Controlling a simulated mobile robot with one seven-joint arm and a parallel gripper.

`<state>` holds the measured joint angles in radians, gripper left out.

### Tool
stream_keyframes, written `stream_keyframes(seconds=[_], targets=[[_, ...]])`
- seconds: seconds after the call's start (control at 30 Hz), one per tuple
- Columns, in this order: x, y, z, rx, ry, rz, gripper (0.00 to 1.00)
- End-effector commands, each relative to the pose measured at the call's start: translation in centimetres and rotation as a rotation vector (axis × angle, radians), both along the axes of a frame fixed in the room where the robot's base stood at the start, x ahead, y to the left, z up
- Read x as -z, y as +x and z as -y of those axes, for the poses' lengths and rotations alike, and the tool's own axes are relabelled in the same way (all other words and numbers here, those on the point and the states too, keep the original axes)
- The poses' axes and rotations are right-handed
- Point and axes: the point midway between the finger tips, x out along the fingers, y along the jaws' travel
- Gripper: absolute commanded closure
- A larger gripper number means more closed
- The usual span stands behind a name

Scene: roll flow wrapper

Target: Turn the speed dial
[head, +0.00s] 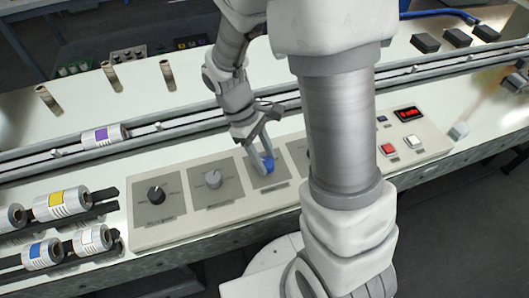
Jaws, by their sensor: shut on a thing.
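A light control panel (224,217) lies along the front of the machine bed. It carries a black dial (156,194), a grey dial (213,179) and a blue dial (268,164), each on its own grey square. The labels are too small to read, so I cannot tell which one is the speed dial. My gripper (262,160) points down at the blue dial and is shut on it, with a finger visible at its left side. My arm hides part of the panel to the right of the blue dial.
A red button (388,149), a white button (411,141) and a red display (408,113) sit on the panel's right. Rolls with yellow (61,205) and blue (42,253) labels lie at left. A purple-labelled roll (105,135) sits on the conveyor rails behind.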

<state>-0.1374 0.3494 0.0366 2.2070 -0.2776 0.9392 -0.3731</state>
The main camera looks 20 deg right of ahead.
Motion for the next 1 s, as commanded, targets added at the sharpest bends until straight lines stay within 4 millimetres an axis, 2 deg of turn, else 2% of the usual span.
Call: stream_keyframes(seconds=[1.0], targets=[[-0.18,0.17,0.63,0.970,-0.001,0.000,1.00]])
